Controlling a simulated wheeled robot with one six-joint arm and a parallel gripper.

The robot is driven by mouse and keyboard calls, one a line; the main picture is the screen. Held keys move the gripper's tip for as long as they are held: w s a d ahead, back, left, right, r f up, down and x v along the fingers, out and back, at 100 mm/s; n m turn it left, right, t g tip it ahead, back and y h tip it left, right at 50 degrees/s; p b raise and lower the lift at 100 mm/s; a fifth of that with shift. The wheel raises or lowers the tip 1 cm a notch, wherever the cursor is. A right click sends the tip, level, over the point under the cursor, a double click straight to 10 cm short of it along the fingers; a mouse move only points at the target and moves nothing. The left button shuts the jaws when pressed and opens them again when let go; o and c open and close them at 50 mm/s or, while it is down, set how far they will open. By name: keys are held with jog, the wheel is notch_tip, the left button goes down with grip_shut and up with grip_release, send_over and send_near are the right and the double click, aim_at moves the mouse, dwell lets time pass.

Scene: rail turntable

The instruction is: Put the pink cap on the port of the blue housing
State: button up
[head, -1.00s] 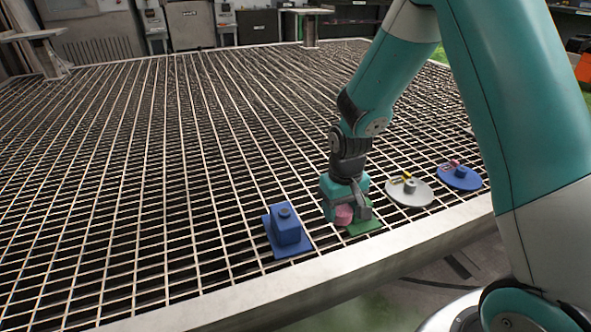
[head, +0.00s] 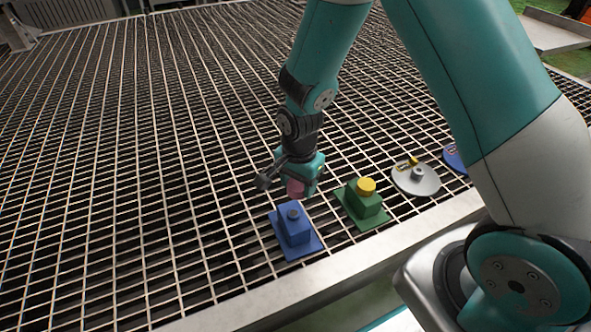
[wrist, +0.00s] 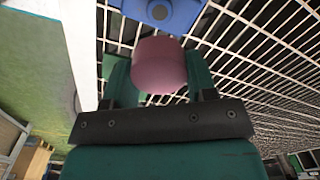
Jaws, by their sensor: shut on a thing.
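The pink cap (head: 295,188) is held in my gripper (head: 292,184), which is shut on it, above and just behind the blue housing (head: 295,229). The cap (wrist: 159,66) also shows between the fingers in the wrist view. The blue housing stands on a blue base plate on the grating, with a round port (head: 293,212) on top. In the wrist view, the housing (wrist: 178,14) is partly cut off at the top edge, with its port (wrist: 159,11) beyond the cap. The cap is apart from the port.
A green housing (head: 362,204) with a yellow cap (head: 366,186) stands close to the right of the blue one. A grey disc (head: 428,186) and a partly hidden blue disc (head: 455,158) lie farther right. The grating to the left is clear.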

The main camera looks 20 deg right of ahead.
aim_at(295, 212)
jog(key=shift+s+a+r+m, duration=0.15)
jog(key=shift+s+a+m, duration=0.1)
jog(key=shift+a+m, duration=0.6)
jog(key=f+b, duration=0.6)
jog(key=shift+d+f, duration=0.25)
jog(key=shift+f+b, duration=0.6)
jog(key=shift+f, duration=0.4)
jog(key=shift+f, duration=0.15)
jog(key=o, duration=0.9)
notch_tip(295, 212, up, 17)
jog(key=p, duration=0.6)
jog(key=shift+r+p, duration=0.2)
jog(key=shift+p, duration=0.1)
